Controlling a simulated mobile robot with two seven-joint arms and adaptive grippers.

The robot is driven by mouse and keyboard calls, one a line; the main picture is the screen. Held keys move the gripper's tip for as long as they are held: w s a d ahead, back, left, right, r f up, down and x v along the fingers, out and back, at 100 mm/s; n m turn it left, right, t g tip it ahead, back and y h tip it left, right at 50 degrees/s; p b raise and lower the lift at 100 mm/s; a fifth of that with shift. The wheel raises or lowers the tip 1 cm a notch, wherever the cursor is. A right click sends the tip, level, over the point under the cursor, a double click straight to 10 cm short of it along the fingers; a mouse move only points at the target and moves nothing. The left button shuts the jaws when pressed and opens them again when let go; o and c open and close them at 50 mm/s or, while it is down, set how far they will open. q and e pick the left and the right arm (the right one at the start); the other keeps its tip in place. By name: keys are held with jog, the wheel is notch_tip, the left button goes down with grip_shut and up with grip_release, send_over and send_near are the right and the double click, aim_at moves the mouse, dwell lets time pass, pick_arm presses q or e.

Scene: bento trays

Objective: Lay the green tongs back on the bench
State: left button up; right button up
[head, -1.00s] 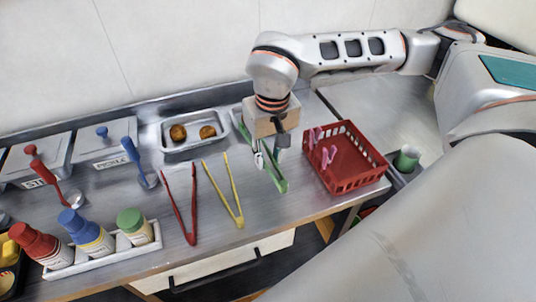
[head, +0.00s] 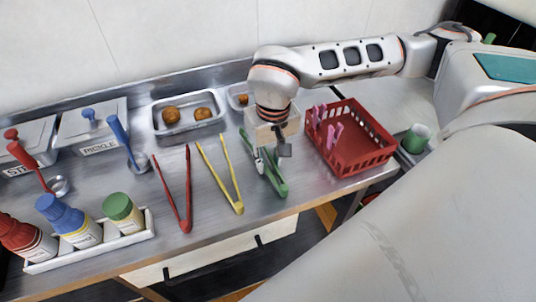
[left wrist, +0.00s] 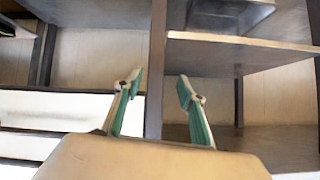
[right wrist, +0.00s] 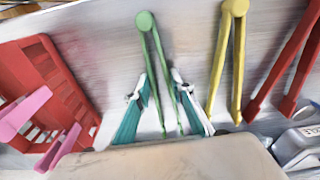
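The green tongs (head: 277,183) lie on the steel bench (head: 222,222), between the yellow tongs (head: 219,172) and the red basket, with their legs spread. My right gripper (head: 271,157) is low over them and hides part of them. In the right wrist view the green tongs (right wrist: 146,22) run between my right gripper's two fingers (right wrist: 162,92). The fingers stand apart on either side of the legs; the right finger is very close to one leg, and I cannot tell if it touches. My left gripper (left wrist: 158,85) is open and empty in the left wrist view.
The red basket (head: 352,160) with pink clips stands right of the tongs. Red tongs (head: 184,190) lie to the left, beyond the yellow ones. A metal tray (head: 187,128) with brown food is behind. A rack of bottles (head: 90,252) stands front left. Shelves (left wrist: 240,52) face my left gripper.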

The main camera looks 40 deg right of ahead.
jog(key=shift+s+f, duration=0.1)
jog(key=shift+f, duration=0.2)
dwell(0.4)
jog(key=o, duration=1.1)
jog(key=shift+c, duration=0.2)
jog(key=shift+r, duration=0.1)
notch_tip(320, 180, up, 12)
jog(key=s, duration=0.1)
